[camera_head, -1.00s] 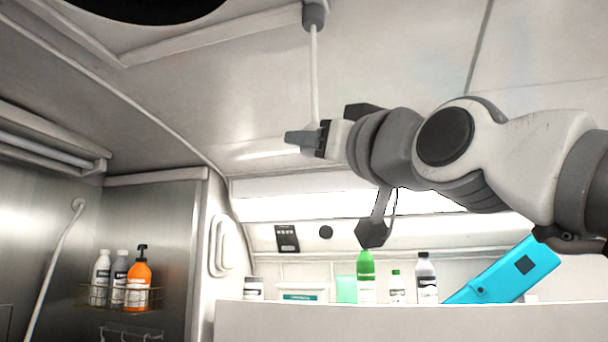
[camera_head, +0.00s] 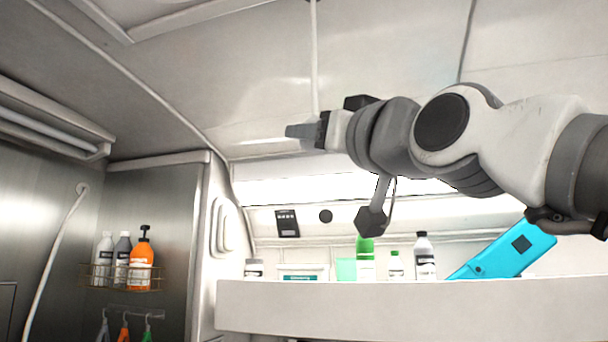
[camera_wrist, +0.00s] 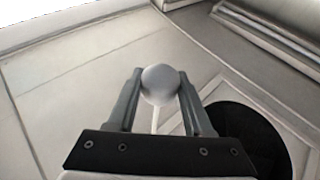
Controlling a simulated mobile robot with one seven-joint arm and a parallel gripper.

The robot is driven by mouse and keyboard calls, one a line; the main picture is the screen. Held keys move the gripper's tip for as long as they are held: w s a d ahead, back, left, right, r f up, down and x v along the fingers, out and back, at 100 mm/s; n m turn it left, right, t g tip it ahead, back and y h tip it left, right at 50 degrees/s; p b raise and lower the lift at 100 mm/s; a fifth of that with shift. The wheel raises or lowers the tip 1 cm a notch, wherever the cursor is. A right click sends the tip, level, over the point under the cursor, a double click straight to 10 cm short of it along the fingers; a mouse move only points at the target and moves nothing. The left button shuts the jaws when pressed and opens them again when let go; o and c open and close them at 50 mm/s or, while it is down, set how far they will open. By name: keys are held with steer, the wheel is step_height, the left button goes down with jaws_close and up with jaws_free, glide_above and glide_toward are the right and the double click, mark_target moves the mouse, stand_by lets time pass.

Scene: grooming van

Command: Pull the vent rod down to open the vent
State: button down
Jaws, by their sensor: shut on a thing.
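The vent rod (camera_head: 314,60) is a thin pale rod hanging from the ceiling in the head view; its upper end is out of frame. My gripper (camera_head: 300,131) is at the rod's lower end. In the wrist view, the rod's round grey knob (camera_wrist: 160,84) sits between the two fingers, and the gripper is shut on it. The thin rod (camera_wrist: 155,119) shows below the knob in that view. The vent's dark round opening (camera_wrist: 255,140) shows at the lower right of the wrist view, partly hidden by my gripper.
A white shelf (camera_head: 400,308) below my arm holds several bottles and a bright blue case (camera_head: 505,252). A wire rack (camera_head: 120,287) with bottles hangs on the left wall, with hooks below it. The air around the rod is clear on its left.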

steer(key=shift+w+f, duration=0.1)
steer(key=shift+f, duration=0.3)
steer(key=c, duration=0.7)
jaws_free()
steer(key=shift+c, duration=0.2)
steer(key=o, duration=0.4)
steer(key=shift+o, duration=0.2)
steer(key=shift+r, duration=0.1)
steer(key=b+v, duration=0.5)
steer(key=v, duration=1.2)
steer(key=shift+s, duration=0.3)
steer(key=shift+w, duration=0.1)
